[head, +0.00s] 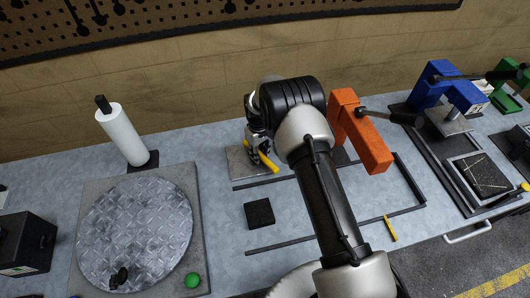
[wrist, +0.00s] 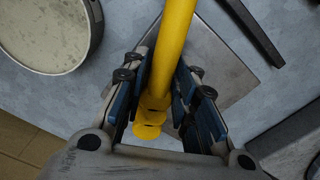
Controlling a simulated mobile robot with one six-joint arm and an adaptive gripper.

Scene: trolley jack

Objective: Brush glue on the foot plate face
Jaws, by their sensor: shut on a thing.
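My gripper (head: 258,146) is at the back of the bench, shut on a yellow stick-like handle (head: 267,161), perhaps the glue brush. In the wrist view the yellow handle (wrist: 167,50) runs between the blue finger pads of my gripper (wrist: 165,100) and out of the top edge. No bristles can be made out. A flat grey metal plate (head: 238,164) lies below my gripper and also shows in the wrist view (wrist: 222,62). I cannot tell whether it is the foot plate. A round tin with pale contents (wrist: 42,30) is at the wrist view's upper left, perhaps the glue.
An orange clamp-like block (head: 362,135) stands right of my arm. A black square pad (head: 259,213) lies among dark rails (head: 290,240). A round tread-plate disc (head: 138,232) and a white roll (head: 122,135) are left. A blue press (head: 435,85) is right.

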